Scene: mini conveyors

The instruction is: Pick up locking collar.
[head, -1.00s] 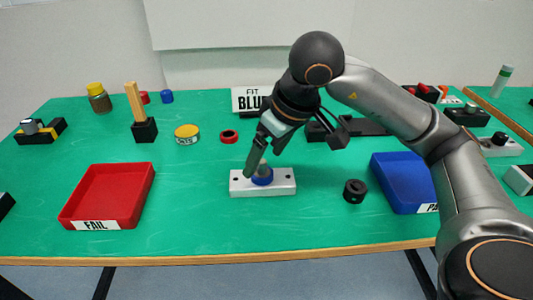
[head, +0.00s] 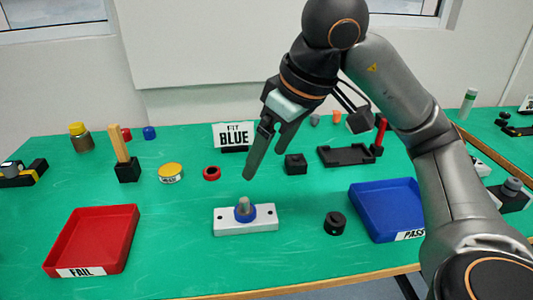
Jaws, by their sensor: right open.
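The locking collar (head: 334,223) appears to be the short black ring with a dark central hole, lying on the green table right of the white block. The white fixture block (head: 262,222) has a grey peg (head: 243,205) with a blue ring (head: 240,213) around its foot. My right gripper (head: 264,163) is open and empty, its fingers pointing down above and behind the peg, apart from it. It is up and to the left of the black collar. My left gripper is out of view.
A blue PASS tray (head: 372,232) stands just right of the collar. A red FAIL tray (head: 58,258) is at the left. A red ring (head: 212,173), a yellow-lidded tin (head: 170,171) and a FIT BLUE sign (head: 233,130) stand farther back. Table around the collar is clear.

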